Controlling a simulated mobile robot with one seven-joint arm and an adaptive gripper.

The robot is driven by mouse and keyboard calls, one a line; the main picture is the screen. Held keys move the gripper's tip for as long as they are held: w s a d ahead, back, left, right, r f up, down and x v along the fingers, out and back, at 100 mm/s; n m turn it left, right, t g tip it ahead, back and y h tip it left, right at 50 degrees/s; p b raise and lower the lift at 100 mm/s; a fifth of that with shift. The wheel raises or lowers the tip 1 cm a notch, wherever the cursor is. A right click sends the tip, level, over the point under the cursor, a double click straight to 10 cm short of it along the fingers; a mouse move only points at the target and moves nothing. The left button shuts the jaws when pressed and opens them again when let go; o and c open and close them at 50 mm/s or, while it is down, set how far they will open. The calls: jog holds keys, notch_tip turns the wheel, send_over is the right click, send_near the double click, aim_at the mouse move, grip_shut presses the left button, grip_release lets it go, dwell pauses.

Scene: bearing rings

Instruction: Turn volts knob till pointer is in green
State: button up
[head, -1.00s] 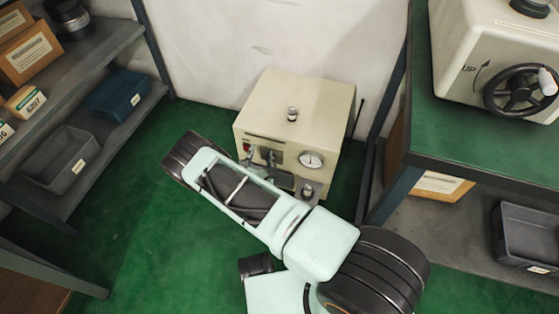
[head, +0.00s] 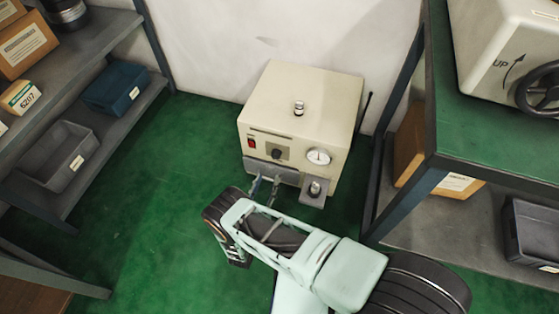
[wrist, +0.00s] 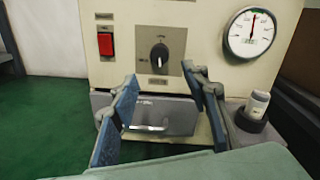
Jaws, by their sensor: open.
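The volts knob (wrist: 159,55) is a dark round knob with a pale mark, on a grey plate on the front of a cream cabinet; it also shows in the head view (head: 277,154). Its lettering is too small to read. The round white gauge (wrist: 252,32) is to the right of the knob, its thin pointer standing about upright. I cannot make out a green band. It also shows in the head view (head: 318,156). My gripper (wrist: 160,75) is open and empty, its blue-padded fingers apart, below and in front of the knob; the head view shows it too (head: 265,184).
A red switch (wrist: 105,44) is left of the knob. A grey drawer front (wrist: 150,114) lies below it. A small white-capped jar (wrist: 257,104) stands in a holder at right. Shelving (head: 100,60) stands left, a green-topped bench (head: 490,140) right. The green floor between is clear.

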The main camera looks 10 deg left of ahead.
aim_at(275, 157)
jog(key=w, duration=0.3)
jog(key=w+b, duration=0.1)
jog(key=w, duration=0.2)
jog(key=w+d+b, duration=0.1)
jog(key=w, duration=0.2)
jog(key=shift+w, duration=0.25)
grip_shut()
jog(key=shift+m, duration=0.7)
grip_release()
jog(key=shift+a, duration=0.1)
